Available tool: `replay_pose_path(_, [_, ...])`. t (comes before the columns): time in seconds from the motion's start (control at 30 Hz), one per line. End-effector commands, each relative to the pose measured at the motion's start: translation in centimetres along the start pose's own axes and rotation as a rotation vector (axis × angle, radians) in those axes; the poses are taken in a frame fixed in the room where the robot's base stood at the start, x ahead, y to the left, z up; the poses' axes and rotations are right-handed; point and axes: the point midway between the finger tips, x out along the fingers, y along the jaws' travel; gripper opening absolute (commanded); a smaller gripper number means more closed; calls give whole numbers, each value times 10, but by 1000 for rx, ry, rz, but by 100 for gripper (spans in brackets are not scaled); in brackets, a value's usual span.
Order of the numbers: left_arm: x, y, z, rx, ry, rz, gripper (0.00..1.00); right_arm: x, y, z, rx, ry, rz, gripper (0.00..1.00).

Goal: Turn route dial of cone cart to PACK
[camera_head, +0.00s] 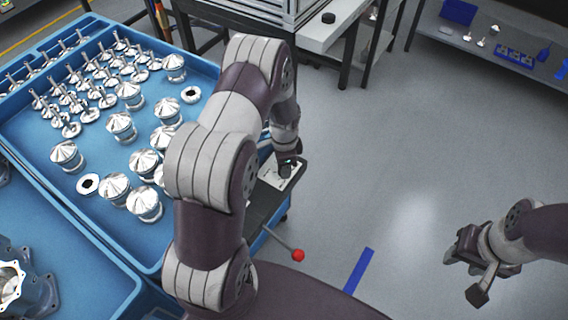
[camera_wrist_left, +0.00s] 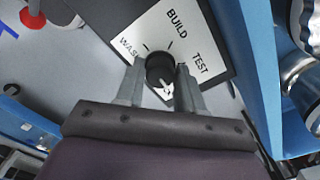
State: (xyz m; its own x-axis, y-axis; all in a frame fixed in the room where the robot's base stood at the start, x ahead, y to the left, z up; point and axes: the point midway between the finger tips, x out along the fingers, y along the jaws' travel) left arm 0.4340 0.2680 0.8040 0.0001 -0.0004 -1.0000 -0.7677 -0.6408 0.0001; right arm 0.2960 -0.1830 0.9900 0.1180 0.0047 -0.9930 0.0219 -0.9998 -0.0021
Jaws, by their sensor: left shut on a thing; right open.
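The route dial's black knob (camera_wrist_left: 160,69) sits on a white plate (camera_wrist_left: 196,22) reading WASH, BUILD and TEST in the left wrist view. No PACK label shows; my gripper covers the plate's lower part. My left gripper (camera_wrist_left: 161,80) is shut on the knob, one finger on each side. A white mark shows at the knob's lower edge, partly hidden. In the head view my left gripper (camera_head: 287,164) is at the white plate (camera_head: 272,178) on the cone cart's (camera_head: 205,68) right side. My right gripper (camera_head: 468,272) is open and empty over the floor.
The cone cart's blue tray holds several metal cones (camera_head: 121,126) and stemmed parts. A lever with a red ball (camera_head: 298,255) sticks out below the plate. A second blue tray (camera_head: 75,262) stands at lower left. The floor (camera_head: 390,160) on the right is open.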

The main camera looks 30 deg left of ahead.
Motion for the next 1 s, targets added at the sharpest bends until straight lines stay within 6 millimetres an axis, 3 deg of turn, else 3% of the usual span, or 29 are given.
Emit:
replay_pose_path(0.37, [0,0,0,5,0,-1,7,0,0,0,0,0,0,43])
replay_pose_path(0.4, [0,0,0,5,0,-1,47,0,0,0,0,0,0,43])
replay_pose_path(0.47, [0,0,0,5,0,-1,63,0,0,0,0,0,0,43])
replay_pose_path(0.77, [-2,0,0,4,0,-1,63,0,0,0,0,0,0,43])
replay_pose_path(0.87, [-16,-1,-1,4,2,-4,63,0,0,0,0,0,0,43])
replay_pose_path(1.0, [-53,-1,-1,4,3,-5,63,2,0,0,0,0,0,43])
